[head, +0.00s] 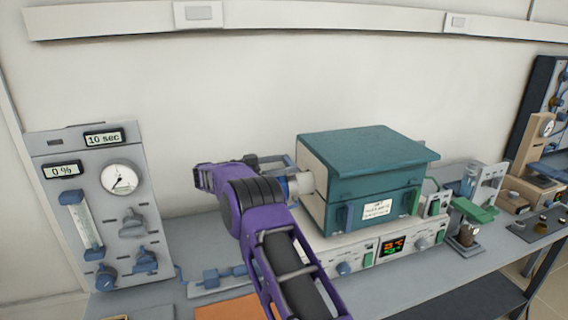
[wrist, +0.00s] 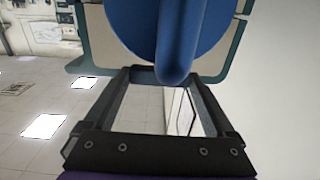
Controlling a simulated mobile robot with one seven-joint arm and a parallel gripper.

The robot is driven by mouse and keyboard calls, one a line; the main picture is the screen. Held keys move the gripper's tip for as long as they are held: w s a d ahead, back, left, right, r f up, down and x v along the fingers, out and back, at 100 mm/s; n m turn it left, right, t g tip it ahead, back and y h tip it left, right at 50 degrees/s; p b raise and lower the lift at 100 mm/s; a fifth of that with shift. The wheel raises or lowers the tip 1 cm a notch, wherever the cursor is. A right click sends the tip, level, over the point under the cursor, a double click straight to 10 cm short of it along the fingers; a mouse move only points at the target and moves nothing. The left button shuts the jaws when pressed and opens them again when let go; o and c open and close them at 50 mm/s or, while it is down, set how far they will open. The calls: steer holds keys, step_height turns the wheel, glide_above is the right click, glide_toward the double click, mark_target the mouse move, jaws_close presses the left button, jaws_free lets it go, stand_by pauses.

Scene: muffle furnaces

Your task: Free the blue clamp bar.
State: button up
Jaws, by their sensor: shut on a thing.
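The blue clamp bar (wrist: 181,40) runs down across a round blue disc (wrist: 140,22) in the wrist view. Its rounded lower end lies at my fingertips. My gripper (wrist: 160,76) is shut on it, with the dark fingers reaching up from the bottom of that view. In the head view my gripper (head: 282,163) is at the left side of the teal furnace (head: 372,160), beside a pale cylindrical fitting (head: 303,183). My purple arm hides part of this area, and the bar's grip is not clear there.
A grey gas panel (head: 100,200) with gauge and knobs stands at the left. The furnace rests on a control base (head: 400,250) with a lit display. Green-topped equipment (head: 474,211) is at the right. The wall is close behind; the bench front is partly clear.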

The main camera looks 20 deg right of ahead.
steer(key=shift+f, duration=0.15)
stand_by(0.4)
steer(key=o, duration=1.1)
steer(key=shift+c, duration=0.2)
steer(key=a, duration=0.7)
steer(key=shift+a, duration=0.2)
steer(key=shift+w, duration=0.1)
